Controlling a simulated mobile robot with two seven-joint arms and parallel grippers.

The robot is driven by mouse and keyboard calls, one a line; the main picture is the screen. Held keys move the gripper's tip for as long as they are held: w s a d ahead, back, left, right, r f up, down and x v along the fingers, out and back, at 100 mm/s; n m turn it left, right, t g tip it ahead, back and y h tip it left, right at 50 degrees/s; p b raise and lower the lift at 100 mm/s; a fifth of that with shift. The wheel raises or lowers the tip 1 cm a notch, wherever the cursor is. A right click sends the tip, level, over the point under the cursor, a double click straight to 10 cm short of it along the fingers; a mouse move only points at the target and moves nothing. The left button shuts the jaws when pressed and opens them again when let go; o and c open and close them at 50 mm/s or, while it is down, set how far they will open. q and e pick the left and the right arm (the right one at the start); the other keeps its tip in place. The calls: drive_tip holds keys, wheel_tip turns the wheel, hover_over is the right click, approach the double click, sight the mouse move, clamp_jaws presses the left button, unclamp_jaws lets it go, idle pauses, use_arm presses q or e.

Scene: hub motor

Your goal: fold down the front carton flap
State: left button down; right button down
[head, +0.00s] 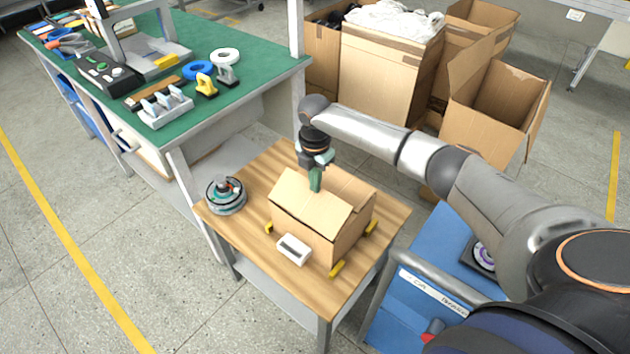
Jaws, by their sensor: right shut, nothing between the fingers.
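A brown cardboard carton (298,228) stands on a small wooden table (385,222). A wide flap (303,199) slants across the top on the near left side, and a smaller flap edge shows at the near right. The right and back part of the top (347,188) looks raised or partly open; I cannot tell exactly which flaps are down. My right gripper (316,186) points down over the far part of the carton top. Its green fingers are shut and empty, at or just above the flap edge; contact is unclear. My left gripper is out of view.
Yellow corner blocks (337,269) surround the carton, and a white device (293,250) sits in front. A round hub motor (226,194) stands left on the table. A green bench (255,65) is behind left; a blue cart (420,290) is right. Large cartons (380,80) stand behind.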

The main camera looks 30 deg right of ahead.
sight(315, 195)
drive_tip(key=shift+f+b, duration=1.2)
drive_tip(key=shift+f, duration=1.15)
wheel_tip(315, 195, up, 4)
drive_tip(key=p, duration=0.4)
drive_tip(key=shift+r, duration=0.25)
wheel_tip(315, 195, up, 5)
drive_tip(key=p, duration=0.5)
drive_tip(key=shift+f, duration=0.2)
